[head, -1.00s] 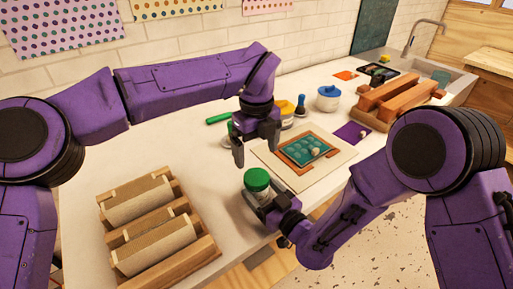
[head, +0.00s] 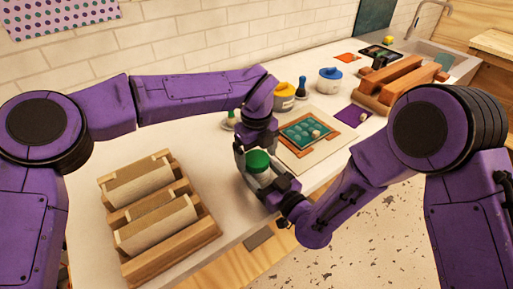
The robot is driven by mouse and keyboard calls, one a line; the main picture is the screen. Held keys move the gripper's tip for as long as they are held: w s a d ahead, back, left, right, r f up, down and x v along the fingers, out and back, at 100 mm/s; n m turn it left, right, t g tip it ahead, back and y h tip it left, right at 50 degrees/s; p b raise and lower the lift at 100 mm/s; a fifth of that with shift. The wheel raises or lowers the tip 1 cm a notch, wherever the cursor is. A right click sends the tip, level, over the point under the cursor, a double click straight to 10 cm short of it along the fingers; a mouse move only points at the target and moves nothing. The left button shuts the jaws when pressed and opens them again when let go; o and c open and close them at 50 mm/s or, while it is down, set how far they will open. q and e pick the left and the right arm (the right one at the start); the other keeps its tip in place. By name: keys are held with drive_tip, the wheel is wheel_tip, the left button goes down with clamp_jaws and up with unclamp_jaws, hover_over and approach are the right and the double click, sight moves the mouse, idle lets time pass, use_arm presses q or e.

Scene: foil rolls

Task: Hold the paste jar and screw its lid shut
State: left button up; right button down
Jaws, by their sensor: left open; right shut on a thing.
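The paste jar (head: 260,179) stands near the front edge of the counter, mostly hidden by my grippers. Its green lid (head: 258,160) sits on top of it; I cannot tell how tight it is. My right gripper (head: 266,187) is shut on the jar's body, coming from the lower right. My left gripper (head: 254,158) is open and points down over the lid, with its fingers around the lid's sides. I cannot tell whether the fingers touch the lid.
A wooden rack with rolls (head: 155,215) stands on the left. A board with a teal tray (head: 308,132) lies right behind the jar. A yellow pot (head: 284,98), a blue-lidded pot (head: 329,80) and a wooden rack (head: 402,85) stand farther back.

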use_arm(q)
drive_tip(key=shift+c, duration=0.2)
drive_tip(key=c, duration=1)
drive_tip(key=m, duration=0.4)
drive_tip(key=shift+m, duration=0.4)
drive_tip(key=m, duration=1.4)
drive_tip(key=o, duration=1.2)
wheel_tip(320, 180, up, 12)
